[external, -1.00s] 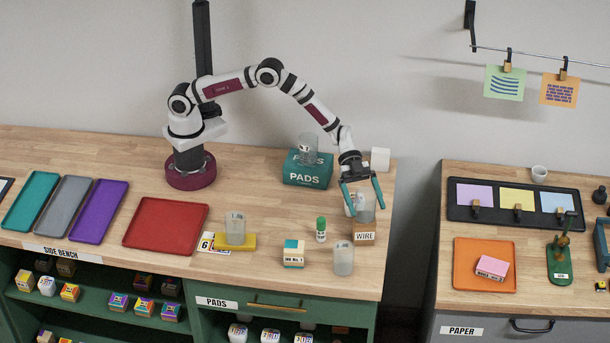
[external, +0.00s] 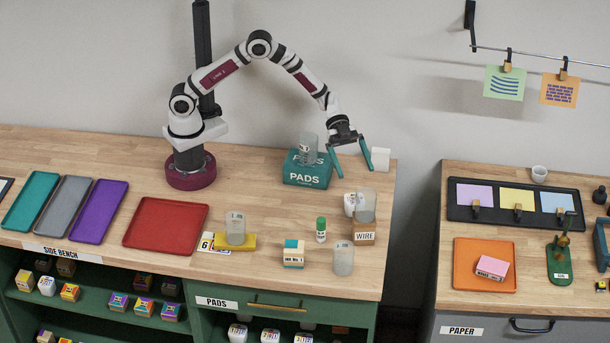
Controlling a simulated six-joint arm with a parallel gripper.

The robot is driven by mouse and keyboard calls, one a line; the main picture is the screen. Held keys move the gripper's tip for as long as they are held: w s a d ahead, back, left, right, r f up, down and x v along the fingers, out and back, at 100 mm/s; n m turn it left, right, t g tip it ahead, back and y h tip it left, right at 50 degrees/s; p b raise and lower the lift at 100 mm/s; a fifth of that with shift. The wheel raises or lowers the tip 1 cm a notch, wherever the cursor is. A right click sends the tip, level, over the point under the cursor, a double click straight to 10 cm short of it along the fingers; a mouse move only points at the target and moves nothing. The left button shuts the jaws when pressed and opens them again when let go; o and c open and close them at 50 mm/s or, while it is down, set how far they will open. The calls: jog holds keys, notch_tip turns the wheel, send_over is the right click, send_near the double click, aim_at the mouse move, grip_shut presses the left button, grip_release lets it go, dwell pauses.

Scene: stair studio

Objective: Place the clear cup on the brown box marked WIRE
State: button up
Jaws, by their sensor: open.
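The clear cup (external: 365,204) stands upright on the brown box marked WIRE (external: 364,238), near the right end of the side bench. My gripper (external: 353,175) is open and empty, above and behind the cup, apart from it. Its two teal fingers are spread, one close to the PADS box and one close to a white cube. Other clear cups stand on the teal PADS box (external: 308,150), on a yellow block (external: 235,229) and on the bench in front of the WIRE box (external: 343,259).
A white block (external: 350,204) stands just left of the WIRE box. A green-capped bottle (external: 321,230) and an ink box (external: 293,254) stand nearby. A white cube (external: 380,159) sits at the back edge.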

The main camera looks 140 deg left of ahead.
jog(key=w+d+r+y, duration=0.3)
jog(key=r+y, duration=0.2)
jog(key=r, duration=0.3)
jog(key=s+d+r+g+y, duration=0.3)
jog(key=s, duration=0.1)
jog(key=s+d+f+g, duration=0.1)
jog(key=s+d+g, duration=0.2)
jog(key=s+d, duration=0.3)
jog(key=s+d+f+m+g+h, duration=0.1)
jog(key=s+d, duration=0.6)
jog(key=s, duration=0.8)
jog(key=s+d+f+g+h, duration=0.1)
jog(key=s+d+f+g, duration=0.2)
jog(key=s+d+g, duration=0.3)
jog(key=s, duration=0.5)
jog(key=shift+d+f+m, duration=0.15)
jog(key=shift+d+m, duration=0.15)
jog(key=shift+d, duration=0.05)
